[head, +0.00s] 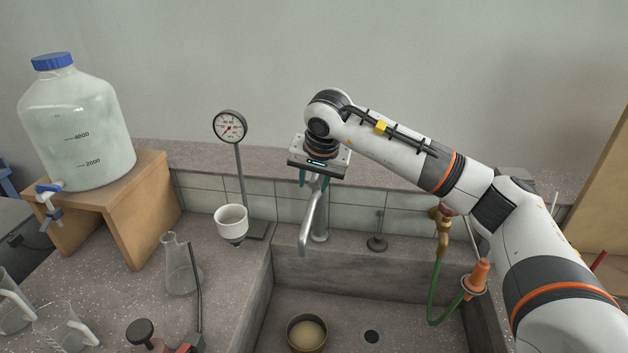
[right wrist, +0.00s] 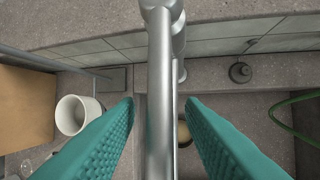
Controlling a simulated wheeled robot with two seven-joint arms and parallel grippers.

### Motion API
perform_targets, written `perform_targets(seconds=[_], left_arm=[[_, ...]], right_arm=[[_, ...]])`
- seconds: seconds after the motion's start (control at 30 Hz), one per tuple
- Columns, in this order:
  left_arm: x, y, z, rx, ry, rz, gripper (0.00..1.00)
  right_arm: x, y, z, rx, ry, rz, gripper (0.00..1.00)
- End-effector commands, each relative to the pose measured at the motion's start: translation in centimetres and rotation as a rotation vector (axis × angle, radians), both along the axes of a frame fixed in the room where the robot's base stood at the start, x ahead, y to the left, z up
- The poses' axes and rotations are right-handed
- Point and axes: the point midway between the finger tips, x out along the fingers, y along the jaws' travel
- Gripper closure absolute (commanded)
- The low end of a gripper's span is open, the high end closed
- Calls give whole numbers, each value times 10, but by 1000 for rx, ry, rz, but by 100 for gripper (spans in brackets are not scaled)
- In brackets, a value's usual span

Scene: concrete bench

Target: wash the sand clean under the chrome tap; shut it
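The chrome tap (head: 312,215) rises behind the sink, its spout reaching forward over the basin. No water stream shows. A round metal pan (head: 291,337) holding tan sand (head: 308,334) stands on the sink floor below the spout. In the right wrist view the spout (right wrist: 160,90) hides most of the pan. My right gripper (head: 313,180) is above the tap, pointing down. Its teal fingers (right wrist: 160,104) are apart, one on each side of the tap, with gaps showing. The tap's handle cannot be made out under the gripper. My left gripper is out of view.
The sink (head: 335,315) has a drain (head: 371,337). A gauge (head: 230,126) on a post, a white funnel cup (head: 231,223) and a glass flask (head: 178,265) stand left. A green hose (head: 433,295) hangs right. A large bottle (head: 75,130) stands on a wooden stand (head: 140,205).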

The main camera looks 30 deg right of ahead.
Motion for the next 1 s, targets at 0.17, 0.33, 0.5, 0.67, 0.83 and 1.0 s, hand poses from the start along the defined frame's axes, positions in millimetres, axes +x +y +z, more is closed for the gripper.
perform_targets(seconds=[0.17,0.33,0.5,0.67,0.83,1.0], left_arm=[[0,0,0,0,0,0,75],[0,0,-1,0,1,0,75],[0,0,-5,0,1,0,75],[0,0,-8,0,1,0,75],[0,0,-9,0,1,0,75],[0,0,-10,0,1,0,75]], right_arm=[[0,0,0,1,2,0,65],[-2,1,5,1,1,0,65],[-12,2,31,1,-3,2,65],[-25,4,64,1,-3,1,65],[-37,6,93,0,-3,0,65],[-43,7,108,1,-1,0,65]])
